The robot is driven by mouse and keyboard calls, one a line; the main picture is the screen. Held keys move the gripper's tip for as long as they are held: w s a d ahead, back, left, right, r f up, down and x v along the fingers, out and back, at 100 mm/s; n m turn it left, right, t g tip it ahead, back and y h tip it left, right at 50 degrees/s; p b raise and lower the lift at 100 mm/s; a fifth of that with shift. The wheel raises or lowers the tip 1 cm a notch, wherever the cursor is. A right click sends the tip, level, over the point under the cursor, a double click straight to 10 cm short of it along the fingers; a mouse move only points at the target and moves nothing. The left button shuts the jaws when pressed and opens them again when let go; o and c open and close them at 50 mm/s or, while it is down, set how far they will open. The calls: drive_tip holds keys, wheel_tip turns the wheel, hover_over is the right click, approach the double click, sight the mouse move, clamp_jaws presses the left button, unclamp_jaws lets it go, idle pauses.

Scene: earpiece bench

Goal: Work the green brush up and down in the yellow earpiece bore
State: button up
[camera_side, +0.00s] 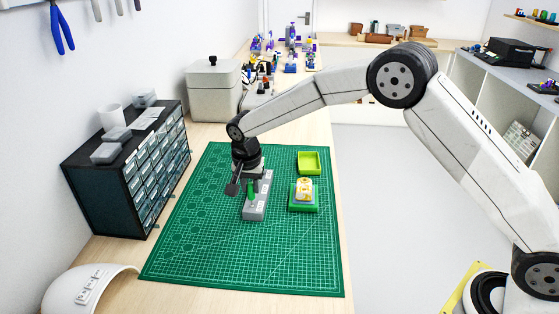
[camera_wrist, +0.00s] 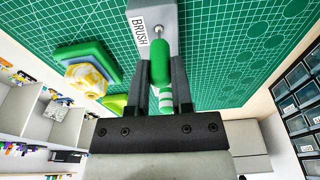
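The green brush (camera_wrist: 160,62) stands upright in a grey block marked BRUSH (camera_wrist: 140,32), its thin metal stem meeting the block's top. In the side view the brush (camera_side: 250,189) shows below my wrist, at the block's (camera_side: 257,208) middle. My gripper (camera_wrist: 162,70) has one dark finger on each side of the handle, seemingly touching both sides.
A bright green tray (camera_side: 309,163) lies behind the earpiece stand. A dark drawer cabinet (camera_side: 130,170) and a grey lidded bin (camera_side: 214,95) flank the mat at the left and back. The front of the green mat (camera_side: 245,260) is clear. A white curved shell (camera_side: 88,290) sits front left.

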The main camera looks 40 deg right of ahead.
drive_tip(key=shift+r, duration=1.65)
clamp_jaws()
idle(0.5)
drive_tip(key=shift+r, duration=2.35)
drive_tip(key=shift+d, duration=0.1)
drive_tip(key=s+d+r+m, duration=0.1)
drive_tip(key=d+m, duration=0.1)
drive_tip(key=d, duration=0.5)
drive_tip(key=s+d+m, duration=0.2)
drive_tip(key=d+m, duration=0.1)
drive_tip(key=d, duration=0.5)
drive_tip(key=shift+s+r+m+g, duration=0.25)
drive_tip(key=shift+r+m+g, duration=0.05)
drive_tip(key=shift+r, duration=0.1)
drive_tip(key=shift+f, duration=0.15)
drive_tip(key=shift+f, duration=2.1)
drive_tip(key=shift+f, duration=0.6)
